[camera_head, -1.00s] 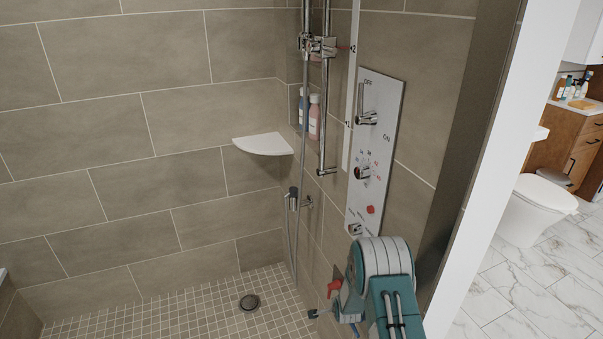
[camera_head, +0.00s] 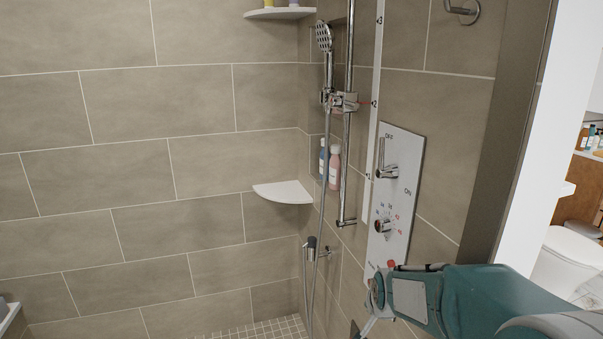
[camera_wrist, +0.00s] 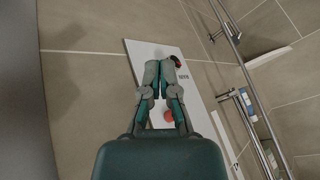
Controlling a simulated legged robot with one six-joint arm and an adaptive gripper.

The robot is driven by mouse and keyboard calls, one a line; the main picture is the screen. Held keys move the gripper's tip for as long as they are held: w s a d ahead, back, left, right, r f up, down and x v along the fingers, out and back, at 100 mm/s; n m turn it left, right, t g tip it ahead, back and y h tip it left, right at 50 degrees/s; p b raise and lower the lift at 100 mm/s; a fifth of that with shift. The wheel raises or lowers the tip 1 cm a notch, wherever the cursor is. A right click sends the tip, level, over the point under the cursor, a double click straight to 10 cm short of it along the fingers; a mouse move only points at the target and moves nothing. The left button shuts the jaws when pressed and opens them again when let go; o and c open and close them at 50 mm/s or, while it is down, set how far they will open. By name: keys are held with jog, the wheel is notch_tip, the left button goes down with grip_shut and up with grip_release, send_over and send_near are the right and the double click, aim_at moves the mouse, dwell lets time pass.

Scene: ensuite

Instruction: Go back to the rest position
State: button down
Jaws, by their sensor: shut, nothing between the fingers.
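My gripper (camera_wrist: 161,75) is shut and empty in the wrist view, its fingertips together in front of the white shower control panel (camera_wrist: 196,64). I cannot tell from this view whether it touches the panel. In the head view my teal arm reaches in from the lower right and covers the lower part of the panel (camera_head: 402,165). The panel has an ON/OFF lever (camera_head: 388,172) at the top and a round temperature knob (camera_head: 384,226) below. A red button (camera_wrist: 168,115) shows between my fingers in the wrist view.
A chrome shower rail (camera_head: 347,130) with a hand shower (camera_head: 324,38) stands left of the panel. A corner shelf (camera_head: 284,192) and bottles (camera_head: 334,167) are farther back. A white wall edge (camera_head: 540,140) and a toilet (camera_head: 568,262) are at right. The left of the shower is clear.

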jog(key=s+r+n, duration=0.3)
jog(key=s+r, duration=0.1)
jog(key=s, duration=0.9)
jog(key=s+r+n+g, duration=0.1)
jog(key=s+r+n, duration=0.3)
jog(key=s, duration=0.9)
jog(key=shift+s+a+r, duration=0.2)
jog(key=shift+a+r, duration=0.05)
jog(key=shift+r, duration=0.55)
jog(key=shift+w, duration=0.15)
